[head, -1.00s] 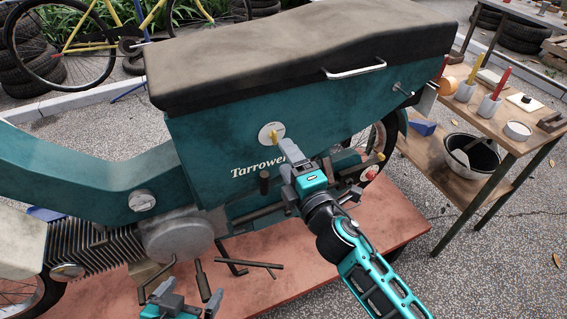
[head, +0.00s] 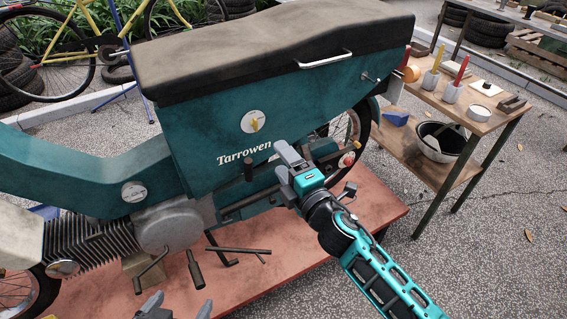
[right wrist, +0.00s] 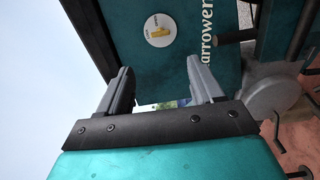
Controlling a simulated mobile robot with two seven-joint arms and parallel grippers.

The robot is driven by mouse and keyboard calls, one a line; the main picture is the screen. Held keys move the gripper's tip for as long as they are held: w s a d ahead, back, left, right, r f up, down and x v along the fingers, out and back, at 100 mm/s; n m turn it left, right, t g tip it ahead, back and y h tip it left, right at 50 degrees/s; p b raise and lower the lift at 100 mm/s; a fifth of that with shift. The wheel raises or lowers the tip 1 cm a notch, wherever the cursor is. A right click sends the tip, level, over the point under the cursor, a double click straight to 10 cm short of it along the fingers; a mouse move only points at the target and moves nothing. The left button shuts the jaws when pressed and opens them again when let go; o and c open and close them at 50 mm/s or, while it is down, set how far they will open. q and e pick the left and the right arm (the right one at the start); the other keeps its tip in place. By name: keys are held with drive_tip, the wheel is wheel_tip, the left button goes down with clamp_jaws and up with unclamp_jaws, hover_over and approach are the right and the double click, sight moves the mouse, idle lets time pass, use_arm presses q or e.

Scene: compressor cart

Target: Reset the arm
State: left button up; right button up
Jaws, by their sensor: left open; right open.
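The teal motorcycle-like machine (head: 210,150) lettered "Tarrowen" stands on a reddish platform (head: 385,215). A round pale dial (head: 247,127) with a yellow key-like tab (head: 254,125) is on its side panel. My right gripper (head: 287,158) is open and empty, below and right of the dial and apart from it. In the right wrist view the dial (right wrist: 160,30) shows beyond the open fingers (right wrist: 163,88), with nothing between them. My left gripper (head: 180,308) is open and empty at the bottom edge, partly cut off. No separate thing marked as an arm to reset can be made out.
Pedals and dark levers (head: 237,250) stick out low on the machine's side. A wooden workbench (head: 480,122) with cups, tools and a black bucket (head: 447,150) on its lower shelf stands at the right. Bicycles (head: 75,50) and tyres are behind.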

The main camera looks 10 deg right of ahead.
idle(0.3)
drive_tip(key=s+d+f+m+g+h, duration=0.2)
drive_tip(key=s+d+f+m+g, duration=0.1)
drive_tip(key=s+d+f+m, duration=0.3)
drive_tip(key=s+d+f+m+g+h, duration=0.2)
drive_tip(key=s+d+f+m, duration=0.4)
drive_tip(key=s+f+m, duration=0.4)
drive_tip(key=s+m+h, duration=0.1)
drive_tip(key=s+m, duration=0.3)
drive_tip(key=s, duration=0.1)
drive_tip(key=shift+s+d+g, duration=0.2)
drive_tip(key=shift+s+g, duration=0.1)
drive_tip(key=shift+g, duration=0.1)
drive_tip(key=shift+o, duration=0.2)
